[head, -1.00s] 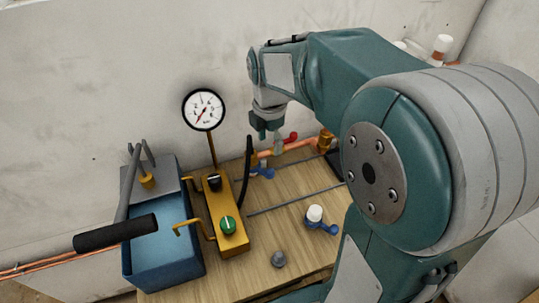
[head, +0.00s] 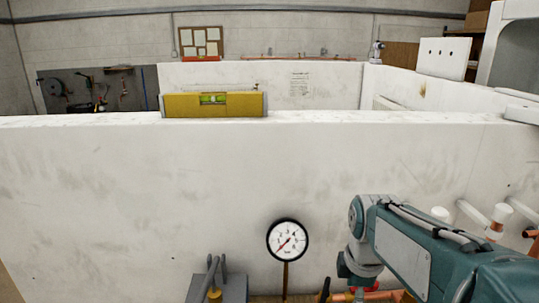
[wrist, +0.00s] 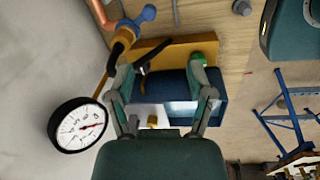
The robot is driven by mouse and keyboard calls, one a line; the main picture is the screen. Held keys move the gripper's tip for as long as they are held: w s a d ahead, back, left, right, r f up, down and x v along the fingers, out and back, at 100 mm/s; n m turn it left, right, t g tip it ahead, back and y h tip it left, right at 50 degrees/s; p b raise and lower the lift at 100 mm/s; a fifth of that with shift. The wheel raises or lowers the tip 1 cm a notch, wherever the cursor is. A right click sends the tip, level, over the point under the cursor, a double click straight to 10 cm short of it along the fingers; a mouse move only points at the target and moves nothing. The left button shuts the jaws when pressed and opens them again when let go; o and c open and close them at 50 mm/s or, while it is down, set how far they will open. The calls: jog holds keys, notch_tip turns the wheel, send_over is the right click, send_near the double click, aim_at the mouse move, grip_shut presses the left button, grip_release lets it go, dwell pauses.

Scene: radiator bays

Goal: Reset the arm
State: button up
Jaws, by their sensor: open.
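My arm reaches in from the lower right in the head view, in front of a white wall. My gripper (wrist: 162,75) shows in the wrist view with its two fingers spread and nothing between them. In the head view only the dark wrist end shows low beside the gauge; the fingertips cannot be made out. The fingers hide part of these.
A round pressure gauge (head: 288,240) stands left of my wrist; it also shows in the wrist view (wrist: 78,125). A brass valve with a blue lever (wrist: 146,14) is near the fingers. A yellow spirit level (head: 213,104) rests on the wall top. White pipes (head: 475,213) are at right.

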jog(key=s+a+r+m+t, duration=0.1)
jog(key=s+m+t, duration=0.3)
jog(key=s+m, duration=0.8)
jog(key=m, duration=0.4)
jog(key=shift+s+a+r, duration=0.2)
jog(key=shift+a+r, duration=0.1)
jog(key=shift+a, duration=0.05)
dwell(1.2)
